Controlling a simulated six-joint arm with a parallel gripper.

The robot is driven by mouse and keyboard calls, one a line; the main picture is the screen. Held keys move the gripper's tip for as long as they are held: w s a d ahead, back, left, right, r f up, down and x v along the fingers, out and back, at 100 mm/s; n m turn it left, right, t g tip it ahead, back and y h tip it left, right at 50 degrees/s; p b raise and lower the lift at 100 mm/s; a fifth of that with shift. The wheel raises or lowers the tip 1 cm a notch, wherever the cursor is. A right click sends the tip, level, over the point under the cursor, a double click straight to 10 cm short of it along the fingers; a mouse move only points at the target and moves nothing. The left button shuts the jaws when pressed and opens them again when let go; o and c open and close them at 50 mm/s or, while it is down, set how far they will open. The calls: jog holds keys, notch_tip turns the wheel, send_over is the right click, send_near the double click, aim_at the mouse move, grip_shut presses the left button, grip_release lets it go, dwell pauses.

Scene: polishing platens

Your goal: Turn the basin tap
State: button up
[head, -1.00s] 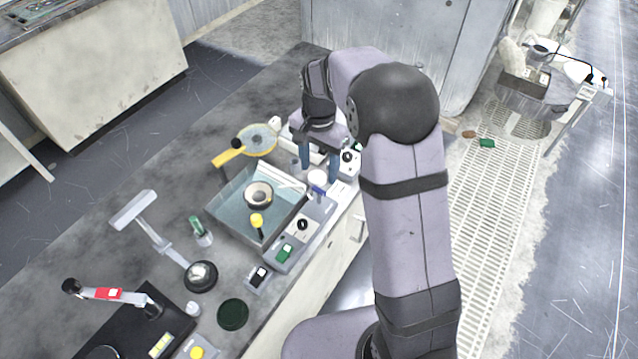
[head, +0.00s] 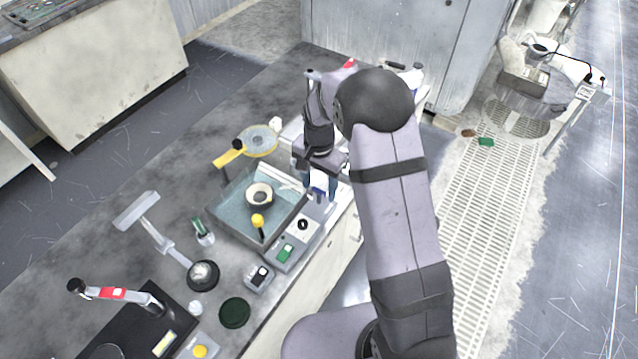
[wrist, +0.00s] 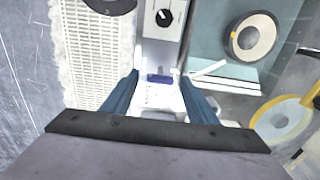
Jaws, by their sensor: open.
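The basin (head: 222,207) is a grey tray with a bluish inside and a round beige-ringed part in it. A blue lever on a white body, apparently the basin tap (wrist: 160,78), stands at the basin's side. A white spout-like bar (wrist: 209,68) beside it points toward the basin. My gripper (wrist: 159,84) is open, with one blue finger on each side of the blue lever. I cannot tell whether either finger touches it. In the head view my gripper (head: 320,184) is over this spot and partly hides the tap.
A panel with a black knob (head: 302,225) and a green switch (head: 286,253) is close to the basin. A yellow-handled lever (head: 257,221) stands at its near edge. A yellow-rimmed disc (head: 259,141) lies behind.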

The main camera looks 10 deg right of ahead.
jog(key=c, duration=1.1)
jog(key=shift+o, duration=0.2)
jog(key=shift+n, duration=2.9)
jog(key=o, duration=1.1)
jog(key=shift+c, duration=0.2)
